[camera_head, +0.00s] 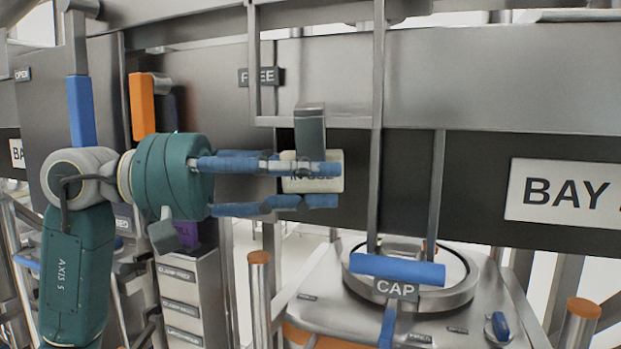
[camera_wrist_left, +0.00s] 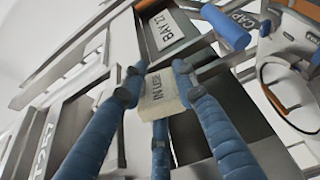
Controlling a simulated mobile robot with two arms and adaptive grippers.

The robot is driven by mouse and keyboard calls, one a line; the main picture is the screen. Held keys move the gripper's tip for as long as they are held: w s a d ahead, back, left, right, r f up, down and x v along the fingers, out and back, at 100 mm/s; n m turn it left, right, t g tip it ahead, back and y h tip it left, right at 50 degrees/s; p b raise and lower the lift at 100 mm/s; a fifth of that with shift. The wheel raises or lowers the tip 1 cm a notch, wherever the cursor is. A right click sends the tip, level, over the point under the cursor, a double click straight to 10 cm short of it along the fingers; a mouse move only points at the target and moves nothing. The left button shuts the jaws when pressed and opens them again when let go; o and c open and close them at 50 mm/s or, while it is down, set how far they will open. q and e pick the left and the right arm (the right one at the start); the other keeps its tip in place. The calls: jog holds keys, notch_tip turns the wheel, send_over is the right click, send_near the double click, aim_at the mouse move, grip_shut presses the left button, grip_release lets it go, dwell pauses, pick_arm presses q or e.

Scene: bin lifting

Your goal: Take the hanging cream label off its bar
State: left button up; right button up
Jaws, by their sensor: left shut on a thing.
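The cream label (camera_head: 312,186) hangs at a grey bar (camera_head: 309,130) in front of the dark panel band. Part of its lettering is covered by my fingers. My left gripper (camera_head: 330,183) comes in from the left, with its blue fingers shut on the label at its upper and lower parts. In the left wrist view the label (camera_wrist_left: 160,94) sits between the fingertips of my left gripper (camera_wrist_left: 155,82), its dark lettering partly visible. The label is still at the bar. Whether it is hooked on it is hidden. My right gripper is in neither view.
A grey upright post (camera_head: 377,130) stands just right of the label. A horizontal rail (camera_head: 320,122) crosses behind the bar. A blue handle (camera_head: 397,269) marked CAP lies below right, over a round lid (camera_head: 458,295). An orange block (camera_head: 142,105) is at left.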

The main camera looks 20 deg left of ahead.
pick_arm(q)
jog(key=shift+s+a+r+b, duration=0.15)
jog(key=shift+r+b, duration=0.1)
jog(key=shift+r, duration=0.15)
jog(key=shift+w+a+r+b, duration=0.1)
jog(key=shift+a+r+b, duration=0.1)
jog(key=shift+r, duration=0.15)
jog(key=shift+c, duration=0.6)
jog(key=b+v, duration=0.1)
jog(key=v, duration=0.1)
jog(key=b+v, duration=0.1)
jog(key=v, duration=0.2)
jog(key=shift+s+d+f, duration=0.1)
jog(key=shift+s, duration=0.25)
grip_shut()
jog(key=b+v, duration=0.3)
jog(key=v, duration=0.9)
jog(key=shift+r, duration=0.2)
jog(key=s+b, duration=0.2)
jog(key=s, duration=0.5)
jog(key=shift+a, duration=0.2)
